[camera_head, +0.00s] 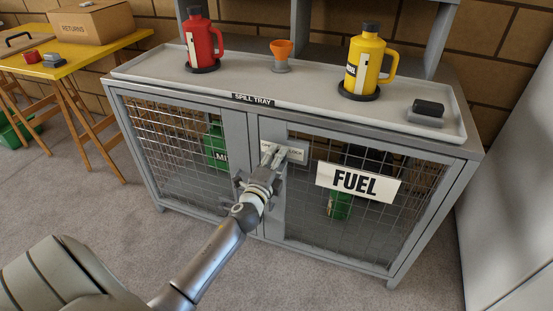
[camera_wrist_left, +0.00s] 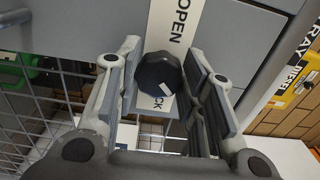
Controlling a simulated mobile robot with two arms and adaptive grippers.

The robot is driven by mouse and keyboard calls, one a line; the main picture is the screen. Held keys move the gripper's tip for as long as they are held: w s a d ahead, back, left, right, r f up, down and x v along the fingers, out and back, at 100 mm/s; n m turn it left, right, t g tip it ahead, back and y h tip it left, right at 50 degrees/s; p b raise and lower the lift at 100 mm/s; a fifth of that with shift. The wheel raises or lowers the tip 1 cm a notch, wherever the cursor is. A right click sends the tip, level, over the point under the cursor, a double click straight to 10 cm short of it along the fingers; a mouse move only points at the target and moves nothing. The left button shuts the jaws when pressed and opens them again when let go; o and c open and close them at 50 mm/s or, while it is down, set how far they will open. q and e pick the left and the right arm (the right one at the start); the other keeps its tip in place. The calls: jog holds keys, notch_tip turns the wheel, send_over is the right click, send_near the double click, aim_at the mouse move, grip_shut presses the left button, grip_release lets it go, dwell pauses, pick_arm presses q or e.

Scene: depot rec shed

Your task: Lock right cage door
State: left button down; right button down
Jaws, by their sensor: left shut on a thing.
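The right cage door (camera_head: 410,215) is a grey-framed mesh door with a white FUEL sign (camera_head: 360,183); it looks closed. Near its left edge is a light lock plate (camera_head: 298,151), which shows the words OPEN and, partly hidden, LOCK in the left wrist view (camera_wrist_left: 181,28). A black faceted knob (camera_wrist_left: 160,75) with a white mark sits on the plate, between the fingers of my left gripper (camera_wrist_left: 160,85). In the head view my left gripper (camera_head: 270,155) is at the plate, shut on the knob and hiding it. My right gripper is out of view.
The left cage door (camera_head: 165,145) is beside it, with a green container (camera_head: 215,147) behind the mesh. The spill tray (camera_head: 225,85) on top holds a red can (camera_head: 203,42), an orange funnel (camera_head: 281,50) and a yellow can (camera_head: 366,65). A yellow table (camera_head: 85,50) stands at left.

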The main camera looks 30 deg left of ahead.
pick_arm(q)
jog(key=shift+d, duration=0.1)
jog(key=c, duration=0.9)
grip_release()
jog(key=shift+c, duration=0.2)
jog(key=v, duration=1.2)
jog(key=shift+s, duration=0.1)
